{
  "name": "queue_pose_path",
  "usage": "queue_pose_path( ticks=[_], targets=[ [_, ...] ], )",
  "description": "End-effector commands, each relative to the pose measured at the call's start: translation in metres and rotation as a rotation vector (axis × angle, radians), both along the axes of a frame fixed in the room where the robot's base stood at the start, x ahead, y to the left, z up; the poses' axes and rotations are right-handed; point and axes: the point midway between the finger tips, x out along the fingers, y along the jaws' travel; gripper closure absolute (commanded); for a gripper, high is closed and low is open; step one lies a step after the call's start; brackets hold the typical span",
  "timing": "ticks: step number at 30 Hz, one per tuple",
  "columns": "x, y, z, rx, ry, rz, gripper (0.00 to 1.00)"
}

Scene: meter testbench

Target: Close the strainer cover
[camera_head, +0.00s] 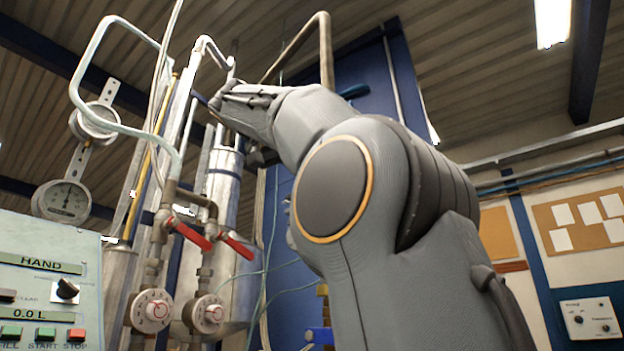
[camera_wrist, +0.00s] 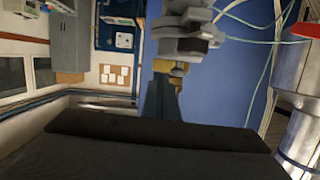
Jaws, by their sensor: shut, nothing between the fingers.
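My gripper (camera_head: 228,100) is raised at the upper left of centre in the head view. It looks shut and empty, close to the pipes and above a silver cylinder (camera_head: 222,185). I cannot tell whether it touches anything. No strainer cover can be clearly made out in the head view, and my gripper and arm hide part of that area. In the wrist view, a grey metal fitting (camera_wrist: 188,42) hangs at the top centre, and I cannot tell whether it belongs to the strainer. A silver cylinder (camera_wrist: 304,130) stands at the right edge.
Two red-handled valves (camera_head: 192,235) and round white dials (camera_head: 152,310) are below on the pipework. A pressure gauge (camera_head: 64,201) and a control panel (camera_head: 40,285) are at the left. A bent pipe (camera_head: 325,50) rises behind my arm. Thin hoses hang near the blue panel (camera_wrist: 225,85).

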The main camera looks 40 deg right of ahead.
Motion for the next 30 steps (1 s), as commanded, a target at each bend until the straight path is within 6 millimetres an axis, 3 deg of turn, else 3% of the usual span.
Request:
queue_pose_path(
  ticks=[5, 15, 21, 30],
  targets=[
    [-0.002, -0.001, 0.024, 0.0, 0.0, -0.002, 1.0],
    [-0.018, 0.061, 0.037, -0.001, -0.001, 0.003, 1.0],
    [-0.027, 0.084, 0.042, 0.0, -0.001, 0.001, 1.0],
    [-0.03, 0.092, 0.044, -0.001, -0.001, -0.002, 1.0]
  ],
)
